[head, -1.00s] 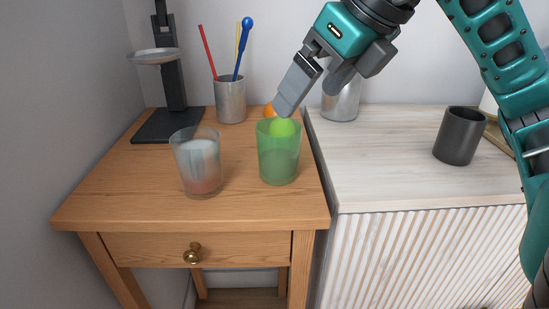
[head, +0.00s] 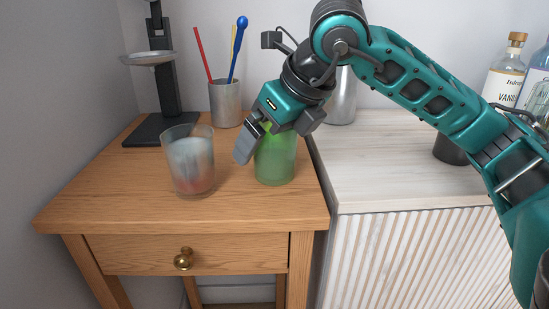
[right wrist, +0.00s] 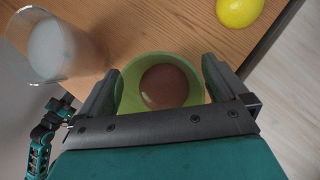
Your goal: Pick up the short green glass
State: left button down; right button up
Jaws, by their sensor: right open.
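The short green glass (head: 276,165) stands upright on the wooden table, near its right edge. In the right wrist view its green rim (right wrist: 133,72) lies between the two fingers, with a brown round area seen inside it. My right gripper (right wrist: 161,75) is open, with one finger on each side of the glass. In the head view the right gripper (head: 272,140) covers the upper part of the glass. I cannot tell whether either finger touches it. My left gripper does not show.
A cloudy clear glass (head: 190,165) stands close to the left of the green one. A yellow-green ball (right wrist: 238,10) lies nearby. Behind are a metal cup of stirrers (head: 226,105) and a black stand (head: 165,100). A pale cabinet (head: 400,165) adjoins on the right.

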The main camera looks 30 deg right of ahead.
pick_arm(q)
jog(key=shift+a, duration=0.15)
pick_arm(e)
jog(key=shift+r, duration=0.1)
jog(key=c, duration=1.2)
jog(key=shift+o, duration=0.2)
jog(key=shift+r, duration=0.15)
